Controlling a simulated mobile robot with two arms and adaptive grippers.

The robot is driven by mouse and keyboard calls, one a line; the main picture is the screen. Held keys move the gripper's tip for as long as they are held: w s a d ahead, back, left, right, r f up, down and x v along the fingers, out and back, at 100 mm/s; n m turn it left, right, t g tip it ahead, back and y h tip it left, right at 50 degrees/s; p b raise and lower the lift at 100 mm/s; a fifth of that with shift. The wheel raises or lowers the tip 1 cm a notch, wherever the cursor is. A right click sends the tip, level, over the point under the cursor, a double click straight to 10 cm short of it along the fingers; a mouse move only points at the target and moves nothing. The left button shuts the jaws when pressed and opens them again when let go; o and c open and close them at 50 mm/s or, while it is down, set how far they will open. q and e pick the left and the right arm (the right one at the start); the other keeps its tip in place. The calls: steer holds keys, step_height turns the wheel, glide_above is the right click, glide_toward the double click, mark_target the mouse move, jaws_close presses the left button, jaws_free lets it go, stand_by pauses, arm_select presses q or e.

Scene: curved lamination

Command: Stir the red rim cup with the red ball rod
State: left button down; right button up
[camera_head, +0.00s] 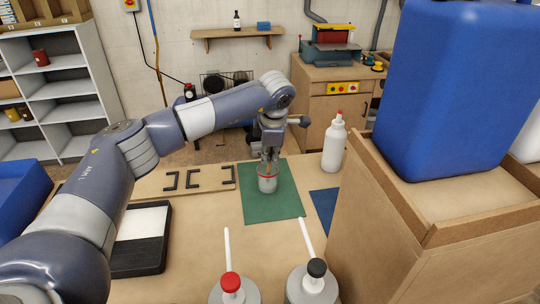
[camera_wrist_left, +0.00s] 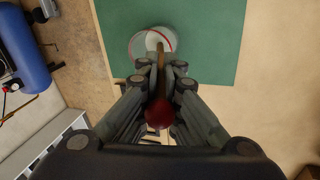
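The red rim cup (camera_head: 267,184) stands on a green mat (camera_head: 286,201) in the head view. It also shows at the top of the left wrist view (camera_wrist_left: 137,46), with its red rim line. My left gripper (camera_head: 269,158) is right above the cup. In the left wrist view my left gripper (camera_wrist_left: 160,82) is shut on the red ball rod. The red ball (camera_wrist_left: 159,114) is on the near side of the fingers, and the brown shaft (camera_wrist_left: 160,56) runs past the fingertips towards the cup. The rod's far end appears to be in the cup; how deep is hidden. My right gripper is not in view.
A white squeeze bottle (camera_head: 334,146) stands right of the mat. Two pump bottles with a red (camera_head: 231,283) and a black (camera_head: 317,268) collar stand at the front. A black tray (camera_head: 140,258) lies left. A wooden box with a blue container (camera_head: 440,85) blocks the right.

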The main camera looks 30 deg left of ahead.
arm_select(q)
steer(key=p+v, duration=0.4)
steer(key=v, duration=0.4)
steer(key=shift+r, duration=0.3)
stand_by(0.4)
steer(key=shift+r+p, duration=0.1)
steer(key=shift+p, duration=0.2)
step_height(320, 180, up, 5)
steer(key=p, duration=0.2)
steer(key=shift+p, duration=0.35)
steer(key=s+d+b, duration=0.2)
steer(key=s+d, duration=0.1)
steer(key=s, duration=0.4)
steer(key=shift+s+d, duration=0.2)
steer(key=shift+d, duration=0.1)
steer(key=shift+f, duration=0.25)
